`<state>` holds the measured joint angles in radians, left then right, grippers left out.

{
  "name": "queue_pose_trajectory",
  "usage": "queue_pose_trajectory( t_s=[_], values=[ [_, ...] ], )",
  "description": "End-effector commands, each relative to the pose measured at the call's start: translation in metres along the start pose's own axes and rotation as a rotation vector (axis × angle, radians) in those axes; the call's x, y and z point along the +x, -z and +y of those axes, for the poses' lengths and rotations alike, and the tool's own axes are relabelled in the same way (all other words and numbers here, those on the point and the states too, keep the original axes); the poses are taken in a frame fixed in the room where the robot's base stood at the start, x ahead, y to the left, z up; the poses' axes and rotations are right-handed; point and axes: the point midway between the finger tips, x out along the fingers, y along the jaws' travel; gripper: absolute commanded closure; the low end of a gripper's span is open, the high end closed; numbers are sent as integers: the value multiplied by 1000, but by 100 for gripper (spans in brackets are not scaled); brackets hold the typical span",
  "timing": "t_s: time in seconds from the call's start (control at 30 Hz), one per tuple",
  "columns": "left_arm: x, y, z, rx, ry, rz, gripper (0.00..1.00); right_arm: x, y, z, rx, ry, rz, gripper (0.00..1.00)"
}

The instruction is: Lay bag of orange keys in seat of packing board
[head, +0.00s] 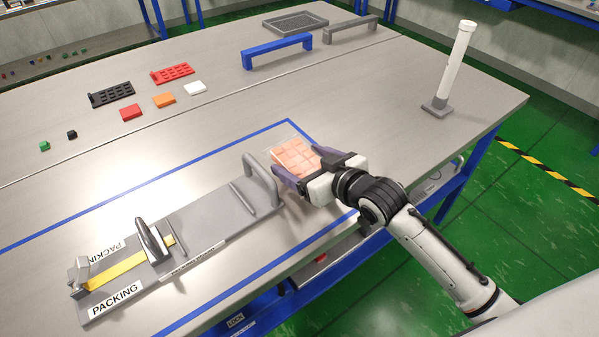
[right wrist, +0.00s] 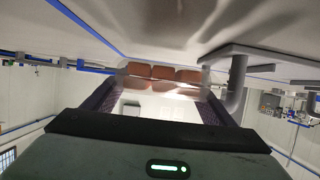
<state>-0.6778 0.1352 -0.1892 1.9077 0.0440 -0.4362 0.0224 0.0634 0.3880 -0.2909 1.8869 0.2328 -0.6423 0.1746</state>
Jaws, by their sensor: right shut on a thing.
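The bag of orange keys (head: 295,156) is a flat packet with orange blocks in a grid. My right gripper (head: 302,164) is shut on it, one finger along each side. In the right wrist view the bag's orange row (right wrist: 165,73) and pale film show between the fingers (right wrist: 155,97). The grey packing board (head: 215,212) lies on the table to the left, with a yellow strip, a dark lever and PACKING labels at its near left end. The bag is just beyond the grey arch (head: 262,178) at the board's right end. My left gripper is not in view.
Blue tape (head: 190,165) outlines the work area. Red, orange and white blocks (head: 163,99) and black and red racks lie at the back left. A blue handle (head: 277,50) and grey tray stand behind. A white post (head: 457,62) stands at the right corner.

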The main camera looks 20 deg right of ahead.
Motion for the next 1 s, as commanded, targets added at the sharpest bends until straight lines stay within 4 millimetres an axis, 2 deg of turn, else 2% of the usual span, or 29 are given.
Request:
queue_pose_trajectory(
  t_s=[0.1, 0.2, 0.63, 0.67, 0.7, 1.0],
  values=[
    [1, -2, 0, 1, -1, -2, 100, 7, -19, 0, 1, 0, -5, 48],
    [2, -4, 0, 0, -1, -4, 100, 11, -29, 0, 0, 0, -3, 48],
    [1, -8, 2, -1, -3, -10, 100, 14, -35, 0, 0, 0, -1, 48],
    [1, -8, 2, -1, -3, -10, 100, 14, -35, 0, 0, 0, -3, 19],
    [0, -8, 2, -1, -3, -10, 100, 14, -35, 0, 0, 0, -3, 14],
    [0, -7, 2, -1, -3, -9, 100, 13, -33, 0, -1, 0, -2, 14]
  ],
)
